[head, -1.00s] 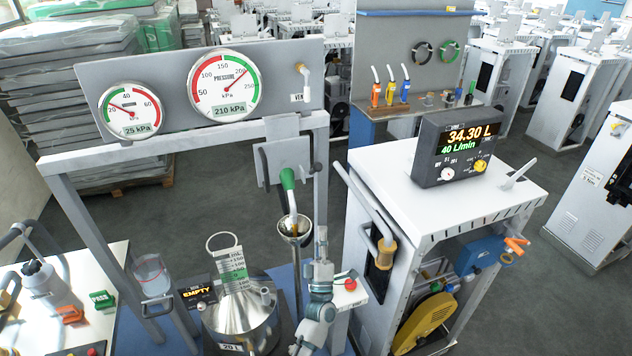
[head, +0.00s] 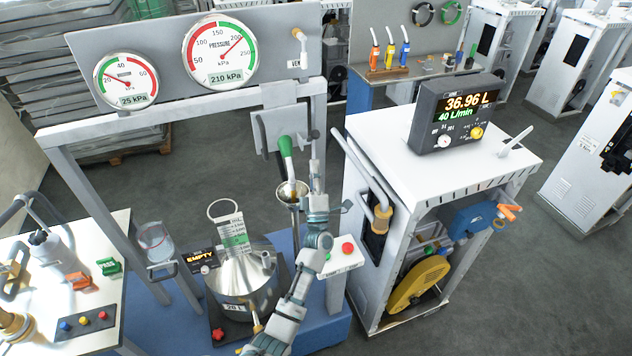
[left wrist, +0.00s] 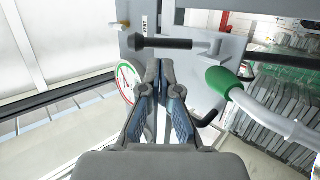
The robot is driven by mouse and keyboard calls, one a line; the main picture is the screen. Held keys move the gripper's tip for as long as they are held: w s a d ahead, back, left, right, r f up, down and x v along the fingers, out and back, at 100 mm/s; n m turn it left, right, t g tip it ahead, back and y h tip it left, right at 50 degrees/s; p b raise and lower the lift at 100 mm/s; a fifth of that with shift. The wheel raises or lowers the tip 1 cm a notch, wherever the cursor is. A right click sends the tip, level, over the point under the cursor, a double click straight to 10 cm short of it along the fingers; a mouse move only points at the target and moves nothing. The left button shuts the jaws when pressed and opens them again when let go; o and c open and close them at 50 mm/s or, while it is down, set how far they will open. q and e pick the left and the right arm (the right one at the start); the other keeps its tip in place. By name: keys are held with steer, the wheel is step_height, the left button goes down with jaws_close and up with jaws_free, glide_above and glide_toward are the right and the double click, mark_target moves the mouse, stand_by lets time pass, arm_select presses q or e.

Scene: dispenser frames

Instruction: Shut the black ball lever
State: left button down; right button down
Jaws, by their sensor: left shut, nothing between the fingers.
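The black ball lever (head: 315,134) shows as a small dark knob at the right of the grey bracket plate, above the nozzle. In the left wrist view its dark handle (left wrist: 165,43) lies sideways across the top, joined to a grey hub at its right end. My left gripper (head: 317,168) reaches up just below the lever. In the left wrist view my left gripper (left wrist: 159,68) is shut and empty, its fingertips below the dark handle; a gap shows between them. My right gripper is not in view.
The green-handled nozzle (head: 286,150) hangs close left of my gripper, above a metal funnel; it also shows in the left wrist view (left wrist: 222,80). A steel can (head: 240,280) stands below. The pump cabinet (head: 450,150) is at the right, its display at 36.96 L.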

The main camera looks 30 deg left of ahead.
mark_target(311, 138)
arm_select(q)
steer(key=p+x, duration=0.1)
steer(key=x, duration=0.4)
steer(key=shift+w+a+r, duration=0.15)
steer(key=shift+w+a+r, duration=0.1)
steer(key=shift+r, duration=0.35)
stand_by(0.3)
steer(key=shift+w+a+r+b, duration=0.15)
steer(key=shift+w+a+r, duration=0.15)
steer(key=shift+r, duration=0.25)
steer(key=shift+w+a+r+b, duration=0.15)
steer(key=shift+a+r, duration=0.15)
steer(key=shift+r, duration=0.2)
steer(key=shift+w+a+r+b, duration=1.05)
steer(key=shift+w+a, duration=0.05)
steer(key=shift+a, duration=0.15)
steer(key=shift+d, duration=0.1)
